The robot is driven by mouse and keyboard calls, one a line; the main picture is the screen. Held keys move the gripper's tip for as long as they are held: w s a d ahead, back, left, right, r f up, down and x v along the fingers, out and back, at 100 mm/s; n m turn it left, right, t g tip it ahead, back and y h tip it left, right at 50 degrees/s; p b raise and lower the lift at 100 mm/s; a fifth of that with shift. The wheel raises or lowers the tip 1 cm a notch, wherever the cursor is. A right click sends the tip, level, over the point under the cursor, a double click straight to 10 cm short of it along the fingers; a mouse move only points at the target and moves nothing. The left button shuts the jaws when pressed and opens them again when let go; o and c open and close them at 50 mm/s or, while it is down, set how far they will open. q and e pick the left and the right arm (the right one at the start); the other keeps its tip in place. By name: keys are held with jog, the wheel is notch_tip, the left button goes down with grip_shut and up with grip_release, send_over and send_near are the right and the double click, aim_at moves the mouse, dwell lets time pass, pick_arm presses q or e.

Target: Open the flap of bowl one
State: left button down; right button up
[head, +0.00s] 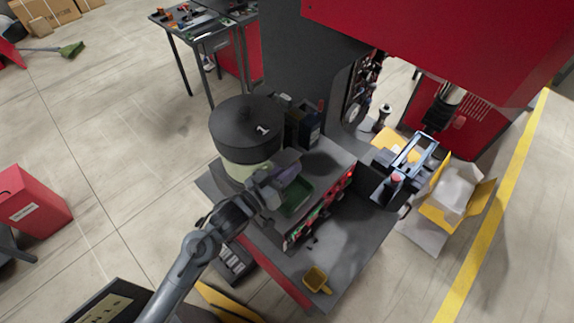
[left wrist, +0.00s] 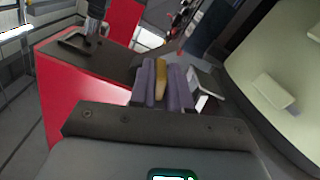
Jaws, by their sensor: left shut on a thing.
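Bowl one (head: 246,130) is a dark round drum marked "1" above a pale green lower body (head: 238,170). It stands on the grey machine table. In the left wrist view the pale green side (left wrist: 270,55) with a small raised tab (left wrist: 271,93) fills the right. My left gripper (head: 290,178) is beside the bowl's lower right side. Its purple fingers are shut on a yellow-brown piece (left wrist: 167,80). I cannot tell whether this piece belongs to the flap. The gripper hides part of that side. My right gripper is not seen.
A green tray (head: 295,198) lies just below the left gripper. A dark box (head: 303,123) stands behind it. A yellow scoop (head: 317,280) lies near the table's front corner. The red machine hangs above right. The table's front right part is mostly clear.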

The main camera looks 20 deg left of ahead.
pick_arm(q)
jog(key=shift+d+f+m, duration=0.1)
jog(key=shift+f+m, duration=0.3)
jog(key=shift+m, duration=0.7)
jog(key=c, duration=1.2)
grip_release()
jog(key=shift+o, duration=0.2)
jog(key=shift+s, duration=0.1)
jog(key=b+v, duration=0.2)
jog(key=v, duration=0.8)
jog(key=shift+s+a+b, duration=0.25)
jog(key=shift+b, duration=0.1)
